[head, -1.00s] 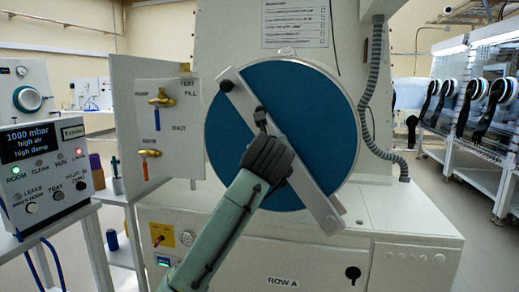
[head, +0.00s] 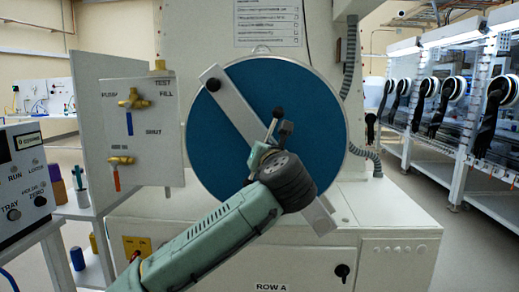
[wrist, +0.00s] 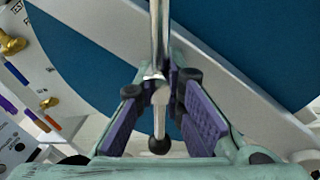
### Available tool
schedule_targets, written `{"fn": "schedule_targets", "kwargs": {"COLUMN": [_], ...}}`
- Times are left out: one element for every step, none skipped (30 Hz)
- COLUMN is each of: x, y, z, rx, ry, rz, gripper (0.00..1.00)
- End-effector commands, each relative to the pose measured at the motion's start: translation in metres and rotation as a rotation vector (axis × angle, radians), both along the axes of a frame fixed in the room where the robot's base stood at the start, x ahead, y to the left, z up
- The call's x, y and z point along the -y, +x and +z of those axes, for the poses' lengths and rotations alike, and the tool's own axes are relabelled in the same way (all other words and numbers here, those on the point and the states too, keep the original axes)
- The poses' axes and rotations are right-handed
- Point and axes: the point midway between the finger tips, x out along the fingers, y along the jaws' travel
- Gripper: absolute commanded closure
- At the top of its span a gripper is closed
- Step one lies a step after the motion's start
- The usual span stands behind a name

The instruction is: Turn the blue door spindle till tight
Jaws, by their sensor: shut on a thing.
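The round blue door (head: 225,130) faces me, with a pale bar (head: 235,98) lying diagonally across it from upper left to lower right. The spindle's metal handle (head: 273,127), with a dark ball end (head: 277,113), stands out near the door's middle. In the wrist view the spindle handle (wrist: 158,35) is a shiny rod running down the picture, with a hub and a black ball at its lower end. My gripper (wrist: 164,82) has its purple-padded fingers on both sides of the hub and is shut on the handle. In the head view my gripper (head: 274,147) hides part of the spindle.
A valve panel (head: 150,155) with brass valves stands left of the door. A control box (head: 25,170) is at the far left. A grey ribbed hose (head: 351,60) hangs right of the door. Glove boxes line the right, beside open floor.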

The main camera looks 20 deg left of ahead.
Motion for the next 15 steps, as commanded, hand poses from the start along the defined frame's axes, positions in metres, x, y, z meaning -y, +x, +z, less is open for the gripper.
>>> {"fn": "schedule_targets", "kwargs": {"x": [-0.0009, -0.0011, -0.0013, -0.0014, -0.0012, -0.0010, -0.0008, -0.0006, -0.0005, -0.0005, -0.0005, -0.0005, -0.0005, -0.0005, -0.0005], "y": [-0.0004, -0.0004, -0.0003, -0.0004, -0.0004, -0.0002, -0.0002, -0.0002, -0.0001, -0.0001, -0.0001, -0.0001, -0.0001, -0.0001, -0.0001], "z": [-0.0020, -0.0022, -0.0026, -0.0026, -0.0024, -0.0023, -0.0024, -0.0023, -0.0024, -0.0024, -0.0025, -0.0025, -0.0025, -0.0025, -0.0025], "rx": [-0.012, -0.017, -0.022, -0.024, -0.028, -0.030, -0.032, -0.034, -0.036, -0.038, -0.039, -0.040, -0.041, -0.042, -0.042], "ry": [0.026, 0.041, 0.059, 0.072, 0.084, 0.097, 0.106, 0.114, 0.124, 0.130, 0.136, 0.141, 0.144, 0.147, 0.149], "rz": [0.003, 0.004, 0.004, 0.004, 0.004, 0.003, 0.002, 0.002, 0.002, 0.003, 0.002, 0.002, 0.002, 0.002, 0.001], "gripper": [1.00, 1.00, 1.00, 1.00, 1.00, 1.00, 1.00, 1.00, 1.00, 1.00, 1.00, 1.00, 1.00, 1.00, 1.00]}}
